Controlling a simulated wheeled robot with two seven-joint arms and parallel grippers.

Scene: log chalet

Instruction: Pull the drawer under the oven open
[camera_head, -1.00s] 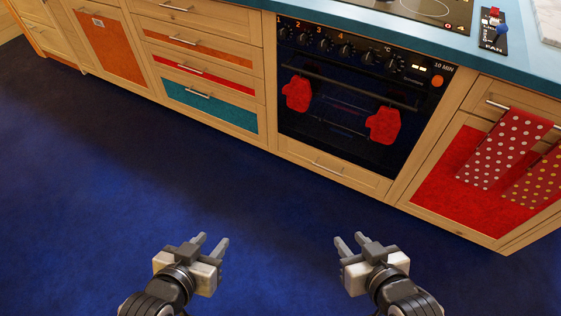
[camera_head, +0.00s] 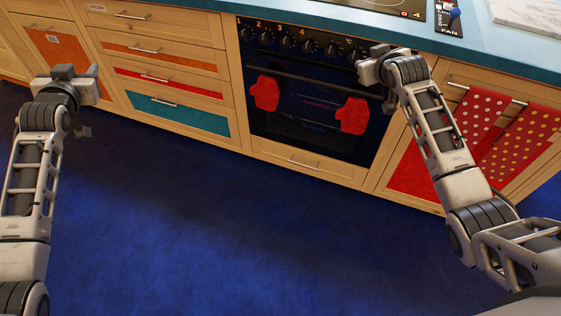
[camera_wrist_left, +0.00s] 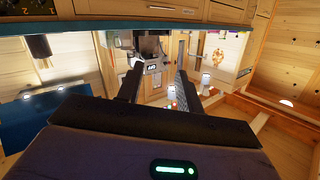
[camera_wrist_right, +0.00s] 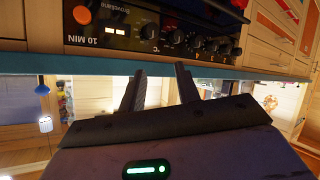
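The drawer (camera_head: 307,162) under the oven is a wooden front with a thin bar handle (camera_head: 304,165). It is shut and flush with the cabinets. The black oven (camera_head: 305,95) is above it. My left gripper (camera_head: 71,72) is raised at the far left, well away from the drawer. In the left wrist view its fingers (camera_wrist_left: 157,84) are apart with nothing between them. My right gripper (camera_head: 372,62) is raised in front of the oven's upper right, above the drawer. In the right wrist view its fingers (camera_wrist_right: 162,85) are apart and empty, close to the knob panel (camera_wrist_right: 170,30).
Two red mitts (camera_head: 352,115) hang on the oven handle. Dotted towels (camera_head: 510,140) hang on the right cabinet. Drawers with coloured fronts (camera_head: 180,112) stand left of the oven. The blue floor (camera_head: 220,230) before the drawer is clear.

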